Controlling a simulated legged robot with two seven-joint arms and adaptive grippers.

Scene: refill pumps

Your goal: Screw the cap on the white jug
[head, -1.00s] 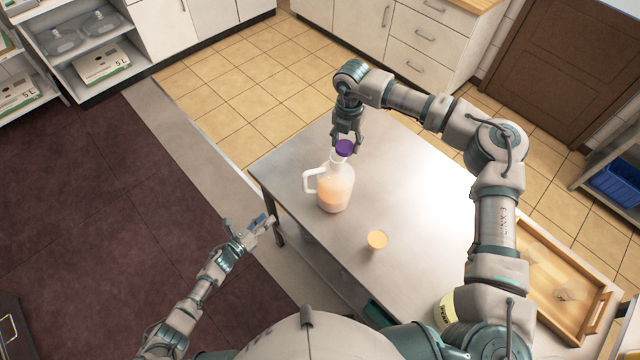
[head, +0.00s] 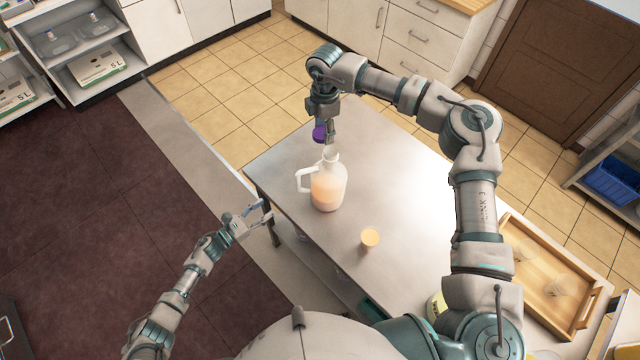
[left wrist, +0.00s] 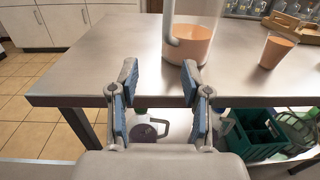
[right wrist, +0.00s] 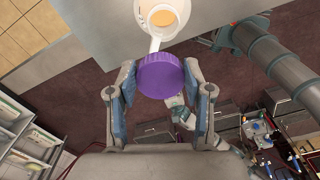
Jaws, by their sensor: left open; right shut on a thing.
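The white jug (head: 328,188) stands upright on the steel table, part full of a peach-orange liquid. Its neck is uncovered, and its handle points left in the head view. The jug also shows in the left wrist view (left wrist: 190,40) and, from above with its open mouth, in the right wrist view (right wrist: 163,17). The purple cap (head: 319,133) is held in my right gripper (head: 328,138), above and a little left of the jug's neck, apart from it. It fills the space between the fingertips in the right wrist view (right wrist: 160,76). My left gripper (head: 266,212) is open and empty beside the table's left edge.
A cup of orange liquid (head: 370,239) stands on the table (head: 410,200) near the jug. A wooden tray (head: 545,270) with clear cups is at the right. A green crate (left wrist: 255,130) sits below the tabletop.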

